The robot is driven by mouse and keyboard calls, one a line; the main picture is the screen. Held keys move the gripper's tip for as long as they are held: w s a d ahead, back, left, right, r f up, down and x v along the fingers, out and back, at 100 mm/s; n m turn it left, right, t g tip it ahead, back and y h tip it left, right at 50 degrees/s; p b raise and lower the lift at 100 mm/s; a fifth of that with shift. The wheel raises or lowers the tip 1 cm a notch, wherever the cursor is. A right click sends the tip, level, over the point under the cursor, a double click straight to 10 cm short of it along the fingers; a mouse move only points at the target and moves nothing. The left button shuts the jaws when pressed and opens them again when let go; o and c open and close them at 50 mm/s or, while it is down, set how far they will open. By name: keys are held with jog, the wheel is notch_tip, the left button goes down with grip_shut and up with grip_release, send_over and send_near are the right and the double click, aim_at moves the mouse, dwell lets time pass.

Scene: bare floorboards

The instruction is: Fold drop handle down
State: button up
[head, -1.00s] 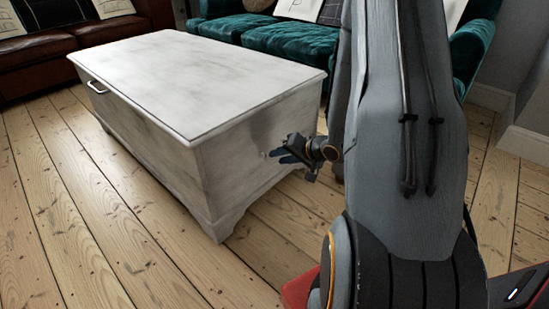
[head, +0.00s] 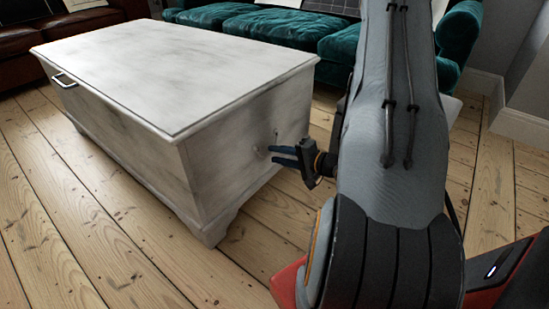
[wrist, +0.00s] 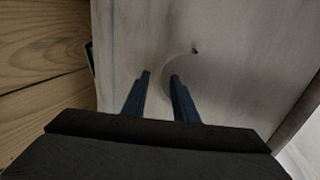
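A whitewashed wooden chest (head: 130,125) stands on the floorboards. On its right end face is a small pale drop handle (head: 262,151), nearly the colour of the wood; in the wrist view it shows as a faint curved shape (wrist: 176,62) beside a dark spot. How far the handle is folded is hard to tell. My gripper (head: 272,155) is in front of this end face, its two dark blue fingers pointing at the handle. In the wrist view the fingers (wrist: 160,76) are apart with nothing clearly between them. Whether a fingertip touches the handle cannot be told.
Another metal handle (head: 63,80) is on the chest's long front face. A teal sofa (head: 275,32) stands behind the chest and a brown leather sofa (head: 22,47) at the back left. The floorboards (head: 80,215) in front are clear.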

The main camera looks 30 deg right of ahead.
jog(key=shift+x, duration=0.75)
grip_shut()
jog(key=shift+f, duration=0.1)
jog(key=shift+w+t, duration=0.15)
jog(key=shift+t, duration=0.35)
jog(key=shift+f, duration=0.1)
